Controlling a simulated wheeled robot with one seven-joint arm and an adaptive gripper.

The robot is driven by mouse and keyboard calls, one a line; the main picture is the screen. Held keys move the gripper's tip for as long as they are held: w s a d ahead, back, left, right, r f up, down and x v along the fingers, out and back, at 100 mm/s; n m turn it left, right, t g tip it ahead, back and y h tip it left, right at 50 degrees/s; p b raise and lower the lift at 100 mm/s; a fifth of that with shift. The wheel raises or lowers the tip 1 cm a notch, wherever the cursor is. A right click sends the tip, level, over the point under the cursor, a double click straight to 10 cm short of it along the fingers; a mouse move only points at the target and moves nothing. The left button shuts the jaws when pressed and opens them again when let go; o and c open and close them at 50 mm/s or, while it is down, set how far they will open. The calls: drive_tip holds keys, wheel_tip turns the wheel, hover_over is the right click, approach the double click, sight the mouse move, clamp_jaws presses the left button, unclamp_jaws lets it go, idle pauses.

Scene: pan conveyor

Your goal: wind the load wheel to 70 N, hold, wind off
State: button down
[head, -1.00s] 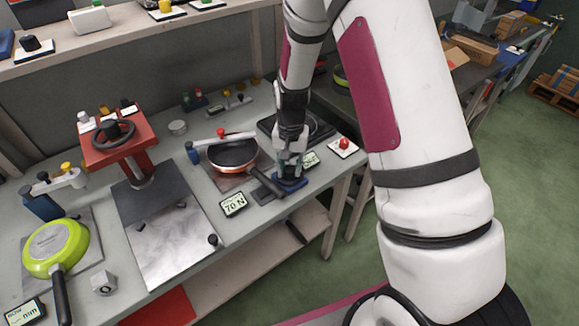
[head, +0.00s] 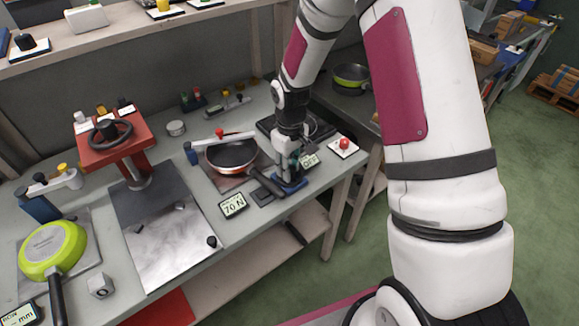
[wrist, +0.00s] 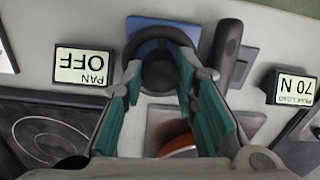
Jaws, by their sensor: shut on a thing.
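The load wheel (wrist: 158,74) is a dark round wheel on a blue base (wrist: 150,24); in the head view the blue base (head: 291,184) sits at the bench's front right. My gripper (head: 288,170) points down over it and hides most of the wheel. In the wrist view my gripper (wrist: 160,78) has its green-padded fingers on either side of the wheel, shut on it. The peak load display (wrist: 295,87) reads 70 N; it also shows in the head view (head: 233,205). An orange pan (head: 231,155) rests on its plate, its black handle (head: 267,182) beside the wheel base.
A display (wrist: 82,66) reading PAN OFF and a red button (head: 344,143) stand right of the wheel in the head view. A dark hob lies behind. A red press with a handwheel (head: 110,131) and a green pan (head: 52,248) stand to the left.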

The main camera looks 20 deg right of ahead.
drive_tip(key=n, duration=0.5)
drive_tip(key=shift+n, duration=0.3)
drive_tip(key=shift+n+p, duration=0.35)
drive_tip(key=shift+n, duration=1.85)
drive_tip(key=shift+a, duration=0.1)
drive_tip(key=c, duration=1.2)
unclamp_jaws()
drive_tip(key=shift+c, duration=0.2)
wheel_tip(320, 180, up, 12)
